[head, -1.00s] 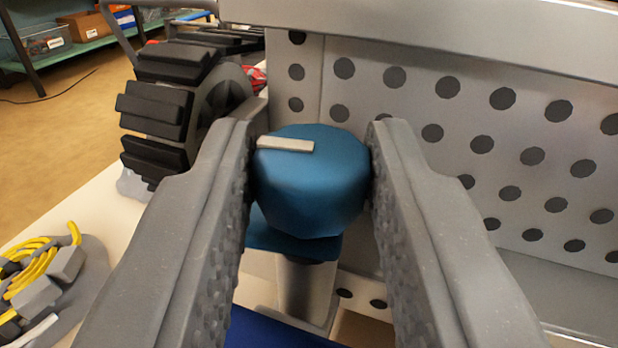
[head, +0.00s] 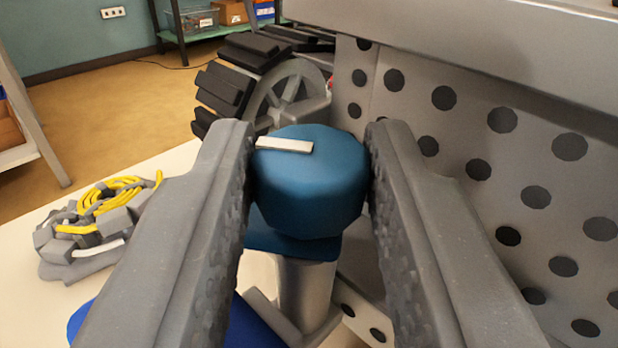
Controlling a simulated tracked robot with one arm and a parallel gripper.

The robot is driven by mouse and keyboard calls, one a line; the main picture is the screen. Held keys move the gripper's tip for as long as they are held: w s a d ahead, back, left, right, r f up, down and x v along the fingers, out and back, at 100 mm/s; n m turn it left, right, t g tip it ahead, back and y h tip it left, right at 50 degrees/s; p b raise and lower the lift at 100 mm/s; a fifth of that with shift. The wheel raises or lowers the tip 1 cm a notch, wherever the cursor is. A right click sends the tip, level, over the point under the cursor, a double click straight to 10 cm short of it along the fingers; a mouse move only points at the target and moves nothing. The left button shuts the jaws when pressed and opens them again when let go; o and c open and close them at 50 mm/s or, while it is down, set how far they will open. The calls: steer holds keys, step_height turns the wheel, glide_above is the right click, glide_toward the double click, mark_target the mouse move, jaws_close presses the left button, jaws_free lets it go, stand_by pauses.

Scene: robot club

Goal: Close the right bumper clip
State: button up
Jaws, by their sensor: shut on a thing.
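My gripper (head: 310,185) is shut on a blue knob (head: 305,190), with one finger against each side. The knob is faceted and has a pale marker bar on its top, which points left. Below the knob is a darker blue collar on a grey cylindrical post (head: 302,290). The knob stands beside a perforated grey metal panel (head: 470,150). I take the knob to be part of the bumper clip, but cannot tell if the clip is closed. The lower part of the post's mounting is partly hidden by my fingers.
A wheel with black treads (head: 290,90) stands behind the knob. A bundle of yellow cable with grey blocks (head: 95,225) lies on the pale table (head: 165,170) at left. A green shelf with boxes (head: 215,28) stands at the back. The panel is close to my right finger.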

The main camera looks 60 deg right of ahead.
steer(key=shift+n+t+y, duration=0.3)
steer(key=shift+n+t, duration=0.1)
steer(key=shift+t, duration=0.1)
steer(key=o, duration=1)
steer(key=shift+c, duration=0.2)
steer(key=shift+a, duration=0.1)
steer(key=p+v, duration=0.1)
steer(key=v, duration=1.2)
steer(key=shift+s+a+p, duration=0.15)
steer(key=shift+a+p, duration=0.1)
steer(key=shift+p, duration=0.15)
steer(key=shift+f, duration=0.1)
